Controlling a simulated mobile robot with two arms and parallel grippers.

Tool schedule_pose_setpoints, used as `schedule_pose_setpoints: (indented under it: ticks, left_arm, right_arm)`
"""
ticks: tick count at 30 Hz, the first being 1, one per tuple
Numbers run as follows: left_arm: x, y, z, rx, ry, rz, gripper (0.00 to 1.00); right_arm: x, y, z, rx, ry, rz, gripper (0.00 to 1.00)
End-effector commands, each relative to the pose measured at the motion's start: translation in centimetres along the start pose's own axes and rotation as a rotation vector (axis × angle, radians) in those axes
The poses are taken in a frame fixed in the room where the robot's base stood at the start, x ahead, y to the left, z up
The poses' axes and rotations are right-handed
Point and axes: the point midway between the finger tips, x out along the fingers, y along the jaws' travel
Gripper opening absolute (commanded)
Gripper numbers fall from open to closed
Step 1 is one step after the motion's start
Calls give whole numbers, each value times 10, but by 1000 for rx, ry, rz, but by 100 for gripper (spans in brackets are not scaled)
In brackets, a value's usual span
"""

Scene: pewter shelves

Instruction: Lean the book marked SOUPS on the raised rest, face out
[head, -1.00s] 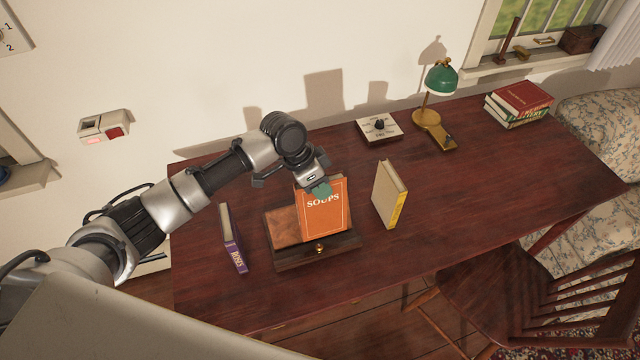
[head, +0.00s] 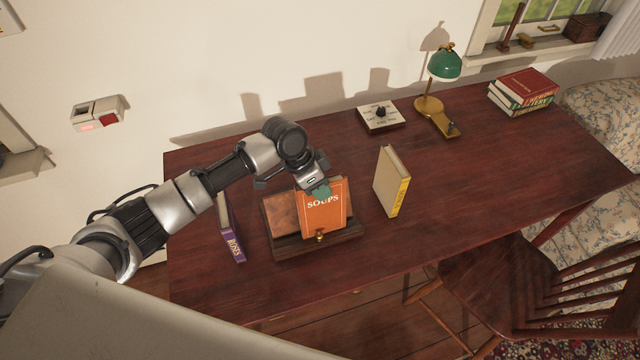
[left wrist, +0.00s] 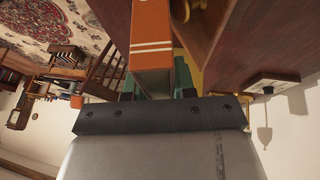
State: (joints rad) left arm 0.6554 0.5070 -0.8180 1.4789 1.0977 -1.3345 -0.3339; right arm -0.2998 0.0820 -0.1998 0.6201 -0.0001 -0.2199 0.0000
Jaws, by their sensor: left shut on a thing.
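The orange book marked SOUPS (head: 325,213) stands on the wooden raised rest (head: 284,213), its titled cover facing out toward me. Its lower edge is at the rest's front ledge, by a small brass knob (head: 320,237). My left gripper (head: 317,190) is shut on the top edge of the book. In the left wrist view the orange book (left wrist: 151,40) sits between the green-tipped fingers (left wrist: 150,88). Whether the book's back touches the rest is hard to tell. My right gripper is not in view.
The desk's right half is mostly clear.

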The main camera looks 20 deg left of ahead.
Motion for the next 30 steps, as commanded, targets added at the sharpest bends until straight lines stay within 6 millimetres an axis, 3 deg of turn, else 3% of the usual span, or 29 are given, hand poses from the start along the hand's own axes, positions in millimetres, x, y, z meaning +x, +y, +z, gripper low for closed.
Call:
schedule_pose_setpoints:
  ticks: [2,3,9,20,30]
  left_arm:
    - [-1,0,-1,1,2,0,0]
    - [-1,0,-1,1,2,0,27]
    - [-1,0,-1,1,1,0,55]
    - [-7,0,0,1,0,0,55]
    - [-71,-1,0,2,2,-3,55]
  right_arm:
    - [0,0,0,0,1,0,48]
    - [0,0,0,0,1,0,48]
    - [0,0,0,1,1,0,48]
    - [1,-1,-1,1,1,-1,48]
    - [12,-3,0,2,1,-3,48]
